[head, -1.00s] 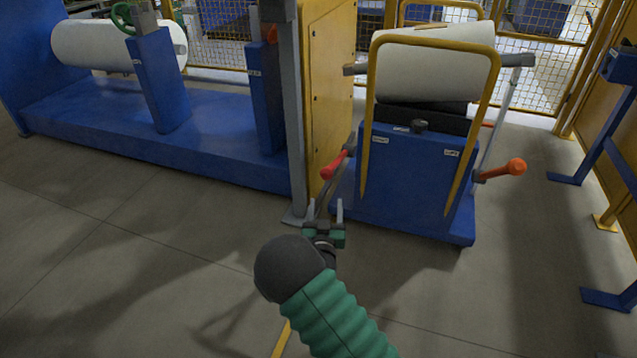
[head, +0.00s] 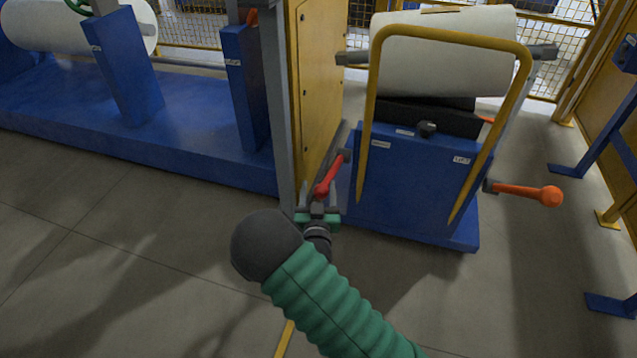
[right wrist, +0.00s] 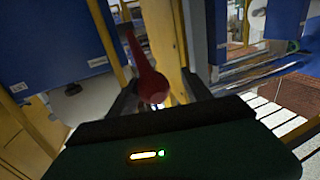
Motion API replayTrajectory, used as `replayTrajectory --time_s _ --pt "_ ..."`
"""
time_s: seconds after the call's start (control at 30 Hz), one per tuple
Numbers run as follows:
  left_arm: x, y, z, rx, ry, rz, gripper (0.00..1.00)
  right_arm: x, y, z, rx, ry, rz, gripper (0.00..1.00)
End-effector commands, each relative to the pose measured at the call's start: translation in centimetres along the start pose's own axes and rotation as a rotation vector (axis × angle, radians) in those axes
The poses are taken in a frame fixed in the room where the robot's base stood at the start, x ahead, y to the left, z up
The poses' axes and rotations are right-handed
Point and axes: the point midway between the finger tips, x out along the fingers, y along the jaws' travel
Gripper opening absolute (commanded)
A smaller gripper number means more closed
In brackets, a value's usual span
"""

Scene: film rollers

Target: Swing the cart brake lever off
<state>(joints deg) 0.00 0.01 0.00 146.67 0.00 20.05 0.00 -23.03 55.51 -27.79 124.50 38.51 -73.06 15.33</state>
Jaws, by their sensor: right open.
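The blue cart (head: 412,180) stands right of centre in the head view, with a yellow hoop handle (head: 450,35) and a white roll (head: 440,60) on top. A red lever (head: 332,175) sticks out from its left side, its knob end low. An orange-knobbed lever (head: 530,193) sticks out from its right side. Which one is the brake lever I cannot tell from the labels. My right gripper (head: 318,205) is open at the red lever's knob. In the right wrist view the red lever (right wrist: 148,75) lies between the two dark fingers (right wrist: 160,92). My left gripper is not in view.
A grey post (head: 277,110) and a yellow panel (head: 318,85) stand close left of the red lever. A long blue machine base (head: 190,125) fills the left. Blue stands and yellow fencing are at the right. The floor in front is clear.

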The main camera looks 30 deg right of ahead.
Motion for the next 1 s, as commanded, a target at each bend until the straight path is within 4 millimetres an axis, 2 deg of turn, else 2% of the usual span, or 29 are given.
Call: replayTrajectory --time_s 0.13,0.57,1.0 --pt "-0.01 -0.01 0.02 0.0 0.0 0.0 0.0 0.09 0.3 0.09 0.003 -0.002 0.001 0.56" --pt "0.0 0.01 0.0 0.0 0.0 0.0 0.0 0.21 0.3 0.25 0.001 -0.004 0.004 0.0" --pt "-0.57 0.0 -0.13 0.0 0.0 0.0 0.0 0.23 0.29 -0.23 0.003 -0.012 0.002 0.0"
